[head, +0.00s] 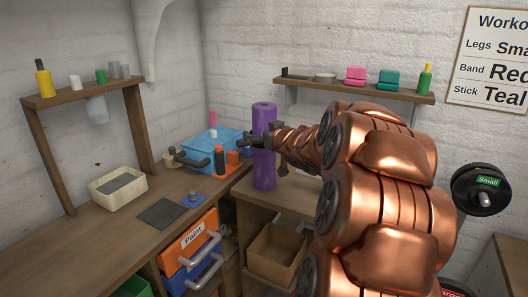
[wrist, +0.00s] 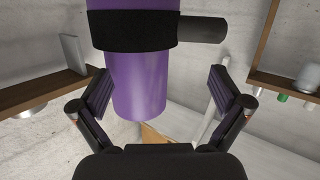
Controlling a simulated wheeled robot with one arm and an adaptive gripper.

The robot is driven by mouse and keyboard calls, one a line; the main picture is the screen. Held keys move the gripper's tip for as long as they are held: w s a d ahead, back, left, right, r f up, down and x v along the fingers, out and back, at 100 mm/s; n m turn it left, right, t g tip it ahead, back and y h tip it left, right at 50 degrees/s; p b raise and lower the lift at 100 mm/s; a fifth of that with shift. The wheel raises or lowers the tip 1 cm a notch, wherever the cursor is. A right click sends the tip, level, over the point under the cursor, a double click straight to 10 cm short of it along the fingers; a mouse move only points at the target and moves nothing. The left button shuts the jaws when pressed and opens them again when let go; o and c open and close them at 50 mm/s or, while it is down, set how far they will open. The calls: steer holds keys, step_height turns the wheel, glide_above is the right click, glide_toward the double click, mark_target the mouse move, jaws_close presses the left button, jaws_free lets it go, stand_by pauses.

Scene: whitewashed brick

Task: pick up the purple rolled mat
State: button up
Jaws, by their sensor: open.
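The purple rolled mat (head: 264,170) stands upright at the left end of a wooden bench (head: 290,190). It has a dark band around its middle, and a short dark stub sticks out to one side. My gripper (head: 258,141) is at the mat's middle height, reaching in from the right. In the wrist view the mat (wrist: 136,85) is in front of the open fingers (wrist: 160,85), left of centre, with visible gaps beside it. I cannot tell exactly how deep it lies between them. My arm hides part of the bench.
A blue toolbox (head: 205,150) and an orange-and-black item (head: 220,160) are close left of the mat. A shelf (head: 350,90) with small blocks and a green bottle (head: 425,80) hangs behind. A cream tray (head: 118,188) sits on the left bench. An open wooden bin (head: 277,250) is below the mat.

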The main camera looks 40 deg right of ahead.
steer(key=shift+s+d+r+n+t+y+b, duration=0.1)
steer(key=shift+d+r+n+t+y, duration=0.15)
steer(key=shift+d+t+y, duration=0.4)
steer(key=shift+s+d+r+n+t+y+b, duration=0.1)
steer(key=shift+d+r+n+t+y+b, duration=0.2)
steer(key=shift+d, duration=0.5)
steer(key=shift+s+d+r+n+t+y+p, duration=0.1)
steer(key=shift+d+n+t+y, duration=0.2)
steer(key=shift+d+t, duration=0.4)
steer(key=w, duration=0.4)
steer(key=shift+w+f, duration=0.1)
steer(key=shift+w+d, duration=0.2)
steer(key=shift+w, duration=0.3)
steer(key=shift+p, duration=0.3)
steer(key=c, duration=1.7)
